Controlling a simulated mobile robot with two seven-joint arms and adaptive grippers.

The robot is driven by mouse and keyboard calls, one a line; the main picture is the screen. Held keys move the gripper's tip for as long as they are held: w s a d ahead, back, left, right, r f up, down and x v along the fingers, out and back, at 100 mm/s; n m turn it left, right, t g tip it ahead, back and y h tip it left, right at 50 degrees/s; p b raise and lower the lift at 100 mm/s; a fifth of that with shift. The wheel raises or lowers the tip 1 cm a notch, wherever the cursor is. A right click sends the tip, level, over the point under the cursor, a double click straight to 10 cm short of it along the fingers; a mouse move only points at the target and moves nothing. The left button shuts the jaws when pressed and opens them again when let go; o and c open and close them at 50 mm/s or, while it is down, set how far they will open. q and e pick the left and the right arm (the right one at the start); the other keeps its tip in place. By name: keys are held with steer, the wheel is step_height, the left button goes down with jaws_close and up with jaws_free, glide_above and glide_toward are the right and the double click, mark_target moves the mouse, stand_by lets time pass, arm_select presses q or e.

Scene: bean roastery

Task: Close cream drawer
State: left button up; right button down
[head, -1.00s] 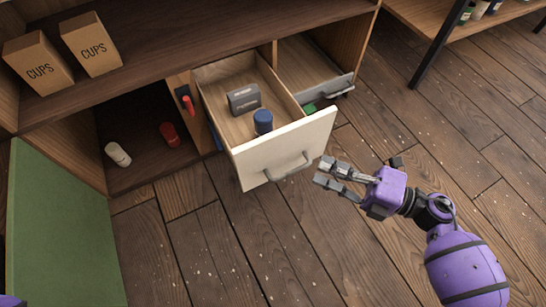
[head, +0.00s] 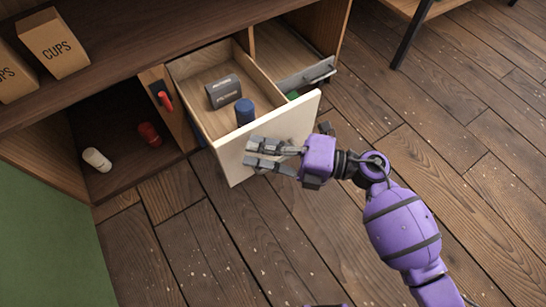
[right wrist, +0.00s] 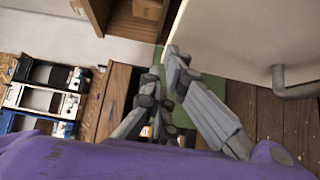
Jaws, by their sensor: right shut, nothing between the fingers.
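The cream drawer stands pulled out of the wooden cabinet, its cream front (head: 296,116) facing me. A dark grey box (head: 223,92) and a blue cylindrical item (head: 245,111) are inside it. My right gripper (head: 247,153) is shut and empty, in front of the cream front and covering its handle in the head view. In the right wrist view, the cream front (right wrist: 225,35) and its grey bar handle (right wrist: 290,84) lie to the right of my gripper's fingers (right wrist: 166,62). I cannot tell whether the fingers touch the front.
Another open drawer with a grey front (head: 305,74) is to the right. A red handle (head: 165,101) is on the divider. A white item (head: 97,159) and a red item (head: 149,133) lie in the lower compartment. CUPS boxes (head: 53,42) stand above. The floor in front is clear.

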arm_select(q)
steer(key=shift+w, duration=0.1)
arm_select(e)
steer(key=shift+w+a, duration=0.2)
steer(key=shift+w, duration=0.15)
